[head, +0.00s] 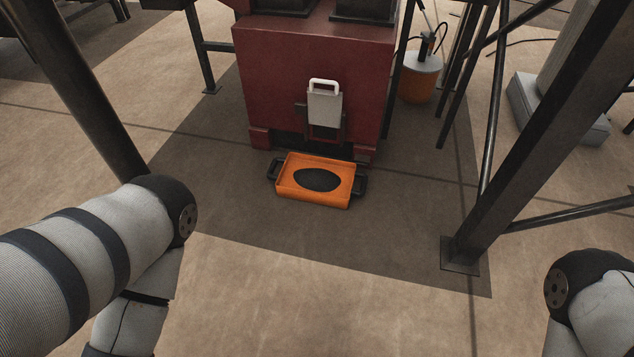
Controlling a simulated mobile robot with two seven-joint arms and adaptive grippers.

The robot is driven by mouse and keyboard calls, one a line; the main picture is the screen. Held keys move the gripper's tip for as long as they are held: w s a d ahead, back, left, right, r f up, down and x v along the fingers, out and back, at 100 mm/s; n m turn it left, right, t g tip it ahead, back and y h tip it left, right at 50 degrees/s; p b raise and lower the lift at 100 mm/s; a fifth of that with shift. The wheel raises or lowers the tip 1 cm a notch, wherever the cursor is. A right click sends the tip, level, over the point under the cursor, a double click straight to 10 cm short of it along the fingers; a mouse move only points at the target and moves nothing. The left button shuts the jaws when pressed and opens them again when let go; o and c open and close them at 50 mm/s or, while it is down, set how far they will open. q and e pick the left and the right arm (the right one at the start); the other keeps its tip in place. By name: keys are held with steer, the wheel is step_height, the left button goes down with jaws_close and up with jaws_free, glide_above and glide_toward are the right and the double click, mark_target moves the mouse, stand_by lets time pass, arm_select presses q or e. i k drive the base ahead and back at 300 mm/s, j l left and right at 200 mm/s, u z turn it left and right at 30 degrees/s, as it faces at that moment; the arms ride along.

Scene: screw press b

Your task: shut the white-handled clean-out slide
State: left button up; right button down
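The clean-out slide (324,108) is a pale grey plate on the front of a dark red machine housing (270,80). Its white loop handle (324,83) stands at the plate's top edge. Dark guide brackets flank the plate low down. I cannot tell how far the plate covers the opening behind it. My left arm shows at the lower left and my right arm at the lower right, both well away from the slide. Neither gripper shows in the head view.
An orange tray (290,190) with dark side handles and a dark patch inside sits on the floor below the slide. Dark steel posts (530,130) stand on both sides. An orange and grey canister (420,80) stands behind right.

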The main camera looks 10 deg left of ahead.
mark_target(324, 106)
steer(key=i+l, duration=0.1)
steer(key=i, duration=1.2)
